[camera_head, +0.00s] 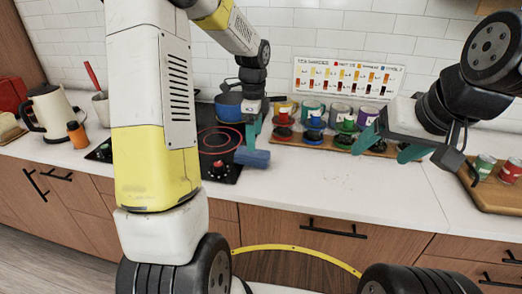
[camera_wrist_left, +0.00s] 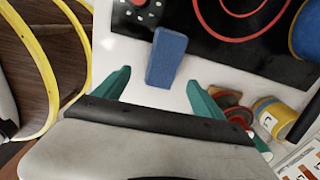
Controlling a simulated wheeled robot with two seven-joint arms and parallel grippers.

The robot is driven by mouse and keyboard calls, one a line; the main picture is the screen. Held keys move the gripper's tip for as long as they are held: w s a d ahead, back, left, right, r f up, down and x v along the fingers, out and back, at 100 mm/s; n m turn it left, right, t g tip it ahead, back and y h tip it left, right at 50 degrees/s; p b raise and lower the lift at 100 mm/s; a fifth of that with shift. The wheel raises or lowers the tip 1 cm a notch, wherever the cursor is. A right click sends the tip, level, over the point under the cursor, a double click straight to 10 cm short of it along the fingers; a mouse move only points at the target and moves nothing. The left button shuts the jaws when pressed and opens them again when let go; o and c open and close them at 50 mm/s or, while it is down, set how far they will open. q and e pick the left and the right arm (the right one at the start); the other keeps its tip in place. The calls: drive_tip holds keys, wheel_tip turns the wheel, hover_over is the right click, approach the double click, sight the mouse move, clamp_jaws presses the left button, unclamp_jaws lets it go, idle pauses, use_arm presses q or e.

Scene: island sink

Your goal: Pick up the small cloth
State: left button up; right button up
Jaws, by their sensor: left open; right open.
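The small cloth is a blue folded block (camera_head: 252,158) on the white counter at the cooktop's right front edge. In the left wrist view the cloth (camera_wrist_left: 166,57) lies just ahead of and between my open teal fingertips, partly against the black cooktop edge. My left gripper (camera_head: 252,133) points down above the cloth, empty; it also shows in the left wrist view (camera_wrist_left: 158,82). I see no finger touching the cloth. My right gripper (camera_head: 386,148) is open and empty, over the counter to the right.
The black cooktop (camera_head: 222,166) carries a blue pot (camera_head: 229,106). Several mugs and colored-lid jars (camera_head: 314,124) stand behind on a wooden board. A kettle (camera_head: 54,110) and orange bottle (camera_head: 77,134) stand left. A board with cans (camera_head: 495,192) is right. The middle front counter (camera_head: 330,185) is clear.

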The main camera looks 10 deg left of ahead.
sight(255, 153)
use_arm(q)
drive_tip(key=shift+w+f, duration=0.15)
drive_tip(key=shift+f, duration=0.3)
wheel_tip(255, 153, down, 8)
drive_tip(key=shift+w+a+r, duration=0.1)
drive_tip(key=shift+w+r, duration=0.05)
drive_tip(key=c, duration=1.4)
drive_tip(key=shift+c, duration=0.3)
drive_tip(key=shift+r, duration=0.1)
drive_tip(key=shift+r, duration=0.5)
drive_tip(key=r, duration=0.1)
drive_tip(key=s+r, duration=0.1)
drive_tip(key=shift+r, duration=0.3)
drive_tip(key=s+d, duration=0.1)
drive_tip(key=s, duration=0.3)
drive_tip(key=s+d+r, duration=0.1)
drive_tip(key=s, duration=0.4)
drive_tip(key=s+d, duration=0.2)
drive_tip(key=s, duration=0.3)
drive_tip(key=shift+s+d+r, duration=0.1)
drive_tip(key=shift+s+r, duration=0.05)
drive_tip(key=shift+s, duration=0.1)
